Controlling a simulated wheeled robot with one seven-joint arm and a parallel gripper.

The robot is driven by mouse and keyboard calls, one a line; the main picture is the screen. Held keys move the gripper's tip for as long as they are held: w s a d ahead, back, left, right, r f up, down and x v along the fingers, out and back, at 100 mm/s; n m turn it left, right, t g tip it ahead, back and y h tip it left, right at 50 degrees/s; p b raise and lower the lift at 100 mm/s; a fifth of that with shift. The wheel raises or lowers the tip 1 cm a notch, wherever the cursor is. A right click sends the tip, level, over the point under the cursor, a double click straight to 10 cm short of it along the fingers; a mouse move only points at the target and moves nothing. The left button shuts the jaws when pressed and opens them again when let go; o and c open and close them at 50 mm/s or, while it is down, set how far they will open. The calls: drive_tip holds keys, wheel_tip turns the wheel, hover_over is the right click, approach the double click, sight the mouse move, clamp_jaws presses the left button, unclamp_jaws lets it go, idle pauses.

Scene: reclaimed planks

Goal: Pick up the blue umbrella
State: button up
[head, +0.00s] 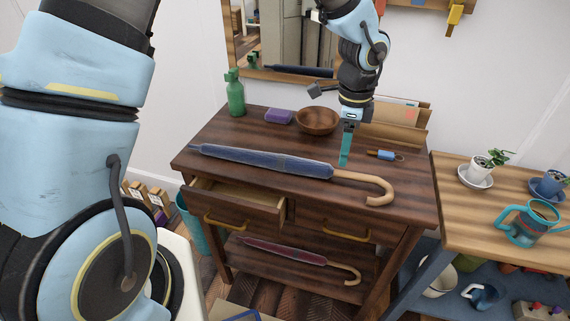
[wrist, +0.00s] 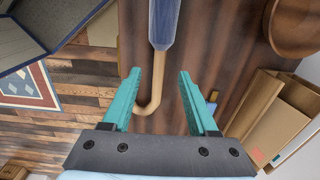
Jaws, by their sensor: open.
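The blue umbrella (head: 270,161) lies closed across the front of the wooden dresser top. Its curved wooden handle (head: 374,189) points right and hooks toward the front edge. My gripper (head: 345,150) is above the dresser top, near the handle end of the umbrella. In the wrist view my gripper (wrist: 160,95) is open, its two teal fingers apart with nothing held. There the umbrella's blue cloth (wrist: 163,22) is ahead of the fingers, and its wooden handle (wrist: 154,100) shows between them, nearer the left finger.
A wooden bowl (head: 317,121), a purple soap-like block (head: 279,116), a green bottle (head: 235,95) and a small blue tagged item (head: 381,155) stand or lie on the dresser. A left drawer (head: 233,198) is partly open. A dark red umbrella (head: 285,252) lies on the lower shelf.

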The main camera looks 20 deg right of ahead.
sight(341, 171)
drive_tip(key=shift+f+p, duration=0.8)
drive_tip(key=shift+f, duration=2.6)
clamp_jaws()
